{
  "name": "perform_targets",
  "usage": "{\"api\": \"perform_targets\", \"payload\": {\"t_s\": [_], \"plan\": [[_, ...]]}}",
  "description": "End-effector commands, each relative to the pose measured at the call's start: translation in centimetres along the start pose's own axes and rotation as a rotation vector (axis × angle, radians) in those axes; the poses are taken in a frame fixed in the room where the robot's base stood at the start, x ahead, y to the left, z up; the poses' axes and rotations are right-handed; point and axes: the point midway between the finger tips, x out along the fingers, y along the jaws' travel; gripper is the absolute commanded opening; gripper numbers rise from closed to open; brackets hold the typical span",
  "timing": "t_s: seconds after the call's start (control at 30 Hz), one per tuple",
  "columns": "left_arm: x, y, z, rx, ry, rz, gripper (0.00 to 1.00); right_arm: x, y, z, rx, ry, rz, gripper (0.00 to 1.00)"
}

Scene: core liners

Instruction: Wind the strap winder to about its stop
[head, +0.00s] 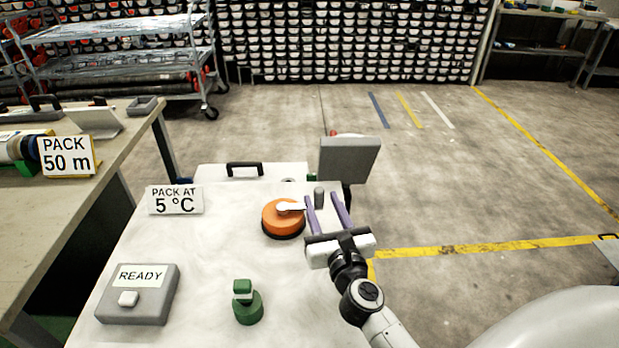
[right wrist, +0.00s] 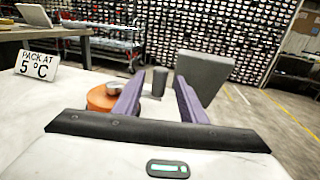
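The strap winder is an orange round drum (head: 283,216) on a dark base, with a pale crank arm (head: 291,206) on top pointing right. A grey upright knob or post (head: 319,197) stands at the right end of the arm. My right gripper (head: 327,206) is open, its two purple fingers pointing away from me, just right of the drum. In the right wrist view the grey post (right wrist: 159,81) shows beyond and between the open fingers (right wrist: 158,98), with the orange drum (right wrist: 103,97) partly hidden behind the left finger. My left gripper is not in view.
A grey panel (head: 348,158) stands behind the winder. A green knobbed object (head: 247,304), a grey READY box (head: 138,296) and a "PACK AT 5 °C" sign (head: 175,200) are on the white table (head: 205,258). A side table (head: 118,133) stands left. The floor at right is open.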

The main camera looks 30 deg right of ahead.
Motion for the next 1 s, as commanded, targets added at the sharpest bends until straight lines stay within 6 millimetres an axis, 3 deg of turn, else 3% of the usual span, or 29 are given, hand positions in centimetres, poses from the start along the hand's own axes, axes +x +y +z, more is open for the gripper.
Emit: {"api": "perform_targets", "payload": {"t_s": [0.2,0.4,0.8,1.0], "plan": [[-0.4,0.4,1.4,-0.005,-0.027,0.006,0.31,4.4,0.0,0.2,-0.003,-0.004,0.001,0.38],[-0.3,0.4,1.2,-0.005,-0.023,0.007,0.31,6.9,0.1,0.1,-0.004,-0.003,0.002,0.38],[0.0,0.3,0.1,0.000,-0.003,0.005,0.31,7.7,0.1,0.1,-0.003,-0.002,0.002,0.38],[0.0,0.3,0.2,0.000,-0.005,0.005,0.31,7.6,0.1,0.1,-0.003,-0.002,0.002,0.04]]}}
